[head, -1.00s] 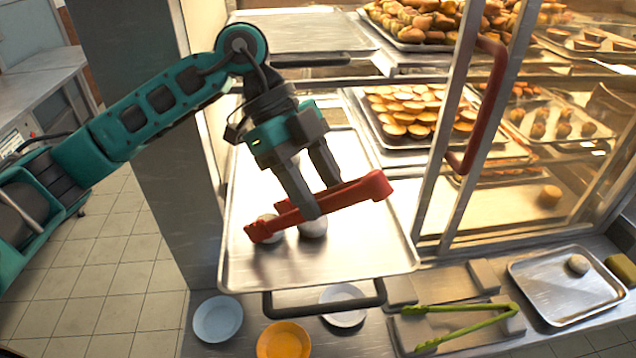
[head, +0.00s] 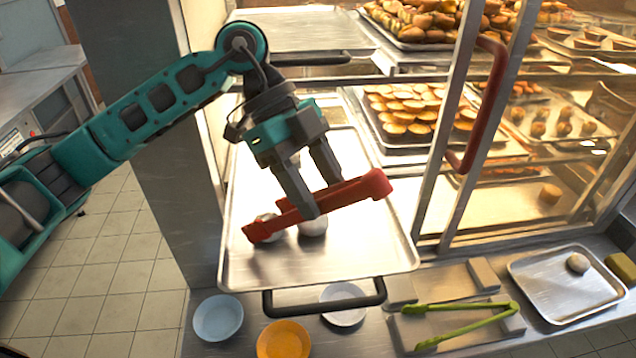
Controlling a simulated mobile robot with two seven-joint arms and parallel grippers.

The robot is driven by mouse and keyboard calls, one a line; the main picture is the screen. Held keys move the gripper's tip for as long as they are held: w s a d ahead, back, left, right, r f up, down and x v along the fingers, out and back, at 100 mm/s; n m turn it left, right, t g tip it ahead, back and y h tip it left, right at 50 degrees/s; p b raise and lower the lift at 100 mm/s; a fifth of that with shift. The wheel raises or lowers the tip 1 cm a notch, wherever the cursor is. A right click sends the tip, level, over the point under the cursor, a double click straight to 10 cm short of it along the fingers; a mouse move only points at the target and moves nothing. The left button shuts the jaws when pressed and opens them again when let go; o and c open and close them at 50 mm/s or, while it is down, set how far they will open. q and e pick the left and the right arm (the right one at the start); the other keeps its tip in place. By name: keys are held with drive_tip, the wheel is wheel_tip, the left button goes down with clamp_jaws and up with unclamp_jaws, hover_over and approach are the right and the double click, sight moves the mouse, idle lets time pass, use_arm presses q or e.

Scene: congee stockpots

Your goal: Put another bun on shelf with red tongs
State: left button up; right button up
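My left gripper (head: 318,200) is shut on the red tongs (head: 345,196), holding them over the pulled-out metal shelf tray (head: 345,262). The tongs lie tilted across the view, their tips at the lower left. One pale bun (head: 267,236) is at the tong tips, partly hidden by them. A second pale bun (head: 313,228) sits on the tray just right of it, partly under the tongs and finger. I cannot tell whether the tongs grip the first bun. Another bun (head: 577,263) lies on the small metal tray (head: 550,296) at the right. My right gripper is out of view.
Green tongs (head: 468,308) lie on the counter between the shelf tray and the small tray. Blue (head: 218,318), orange (head: 284,341) and white (head: 344,312) plates stand below the shelf tray. The glass cabinet door frame with a red handle (head: 487,100) stands right of the shelf tray.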

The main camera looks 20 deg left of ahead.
use_arm(q)
wheel_tip(320, 180, up, 10)
drive_tip(key=p, duration=0.1)
idle(0.5)
drive_tip(key=shift+c, duration=0.8)
drive_tip(key=shift+s, duration=0.1)
